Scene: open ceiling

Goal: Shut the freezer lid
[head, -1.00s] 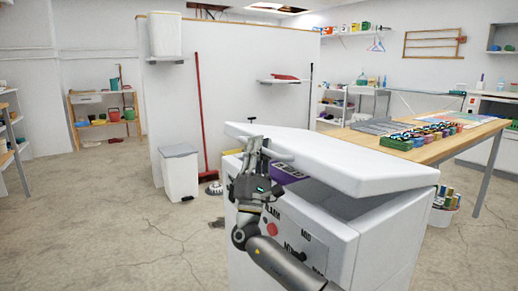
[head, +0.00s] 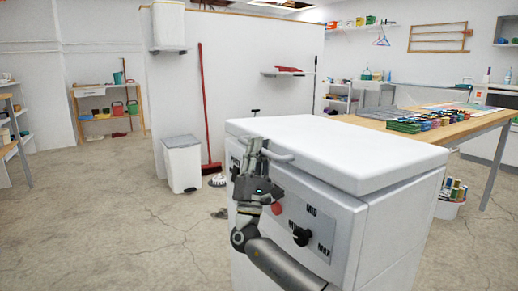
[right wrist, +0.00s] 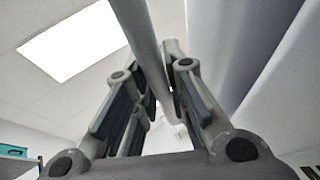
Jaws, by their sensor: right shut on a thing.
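The white chest freezer (head: 395,235) stands at the front right, with a control panel on its front. Its white lid (head: 335,150) lies flat on the body, with only a thin seam between them. A grey bar handle (head: 281,157) sticks out from the lid's front edge. My right gripper (head: 254,150) is at this handle, shut on it. In the right wrist view the handle (right wrist: 145,40) runs between the two fingers (right wrist: 160,95). My left gripper is in neither view.
A wooden table (head: 440,133) with several colourful boxes stands behind the freezer at the right. A white bin (head: 182,165) and a red broom (head: 205,110) are at the partition wall. The floor at the left is clear.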

